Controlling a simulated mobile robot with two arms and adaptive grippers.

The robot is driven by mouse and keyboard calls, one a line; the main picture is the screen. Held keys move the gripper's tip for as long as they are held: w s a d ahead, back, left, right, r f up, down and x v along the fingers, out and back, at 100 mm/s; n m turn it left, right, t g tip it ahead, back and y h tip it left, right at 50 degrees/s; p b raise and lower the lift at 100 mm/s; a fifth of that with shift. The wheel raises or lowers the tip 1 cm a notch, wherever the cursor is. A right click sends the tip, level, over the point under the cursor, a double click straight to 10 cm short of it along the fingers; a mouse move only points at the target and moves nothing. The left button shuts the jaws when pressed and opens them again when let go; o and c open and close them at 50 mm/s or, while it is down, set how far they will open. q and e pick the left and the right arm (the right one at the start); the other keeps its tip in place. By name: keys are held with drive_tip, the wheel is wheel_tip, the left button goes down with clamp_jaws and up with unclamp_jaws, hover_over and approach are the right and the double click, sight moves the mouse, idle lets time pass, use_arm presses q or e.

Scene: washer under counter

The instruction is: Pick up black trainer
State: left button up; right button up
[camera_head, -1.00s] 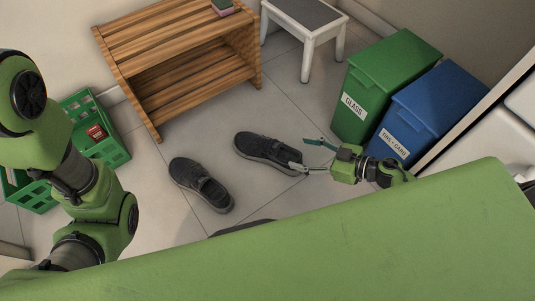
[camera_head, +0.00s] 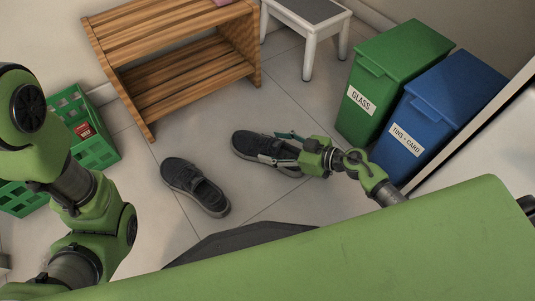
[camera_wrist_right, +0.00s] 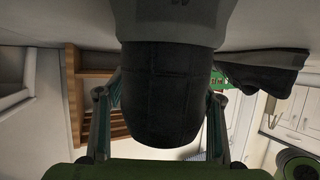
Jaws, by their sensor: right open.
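Two black trainers lie on the tiled floor in the head view. The right-hand black trainer (camera_head: 252,144) has my right gripper (camera_head: 270,146) at it, with open fingers to either side of its near end. In the right wrist view this black trainer (camera_wrist_right: 165,95) fills the middle, between the two fingers of the right gripper (camera_wrist_right: 158,98). Contact with the fingers cannot be told. The other black trainer (camera_head: 195,186) lies to the left, apart from the gripper. My left arm shows at the left, but its gripper is out of view.
A green glass bin (camera_head: 392,80) and a blue tins bin (camera_head: 438,115) stand right of the gripper. A slatted wooden bench (camera_head: 175,60) and a white stool (camera_head: 308,40) stand behind. A green crate (camera_head: 95,145) is at the left. Floor around the trainers is clear.

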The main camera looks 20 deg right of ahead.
drive_tip(key=shift+w+a, duration=0.1)
drive_tip(key=c, duration=1.4)
drive_tip(key=shift+c, duration=0.2)
drive_tip(key=shift+r, duration=0.1)
